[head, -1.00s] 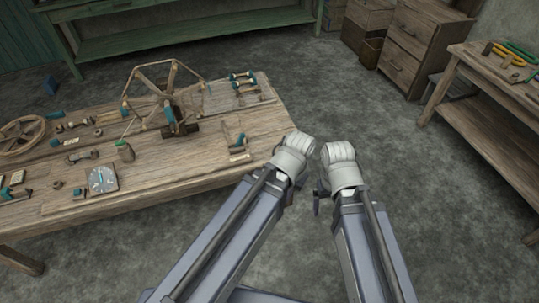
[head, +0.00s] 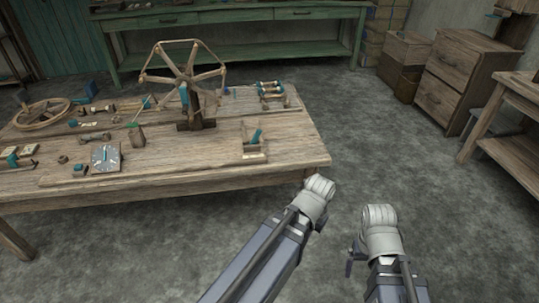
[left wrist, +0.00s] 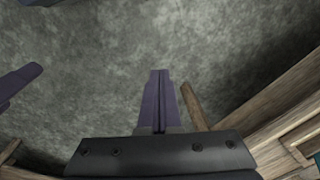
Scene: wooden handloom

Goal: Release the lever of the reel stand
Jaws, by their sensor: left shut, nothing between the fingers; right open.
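The reel stand (head: 196,122) is a dark wooden post on a block near the back of the table. It carries a six-armed wooden reel (head: 188,80). A teal part (head: 184,95), perhaps the lever, shows at the post's front; its setting is too small to tell. My left gripper (left wrist: 158,76) is shut and empty over the floor in the left wrist view; the forearm hides it in the head view. My right gripper (head: 351,256) is open, small and partly hidden beside its wrist, over the floor right of the table. Both are well away from the stand.
The wooden table (head: 230,165) holds a spoked wheel (head: 42,112), a dial plate (head: 106,157), a green-topped pot (head: 137,136), a teal-handled tool (head: 254,142) and a spool rack (head: 270,92). Drawers (head: 452,82) and a side table (head: 505,135) stand right. Floor between is clear.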

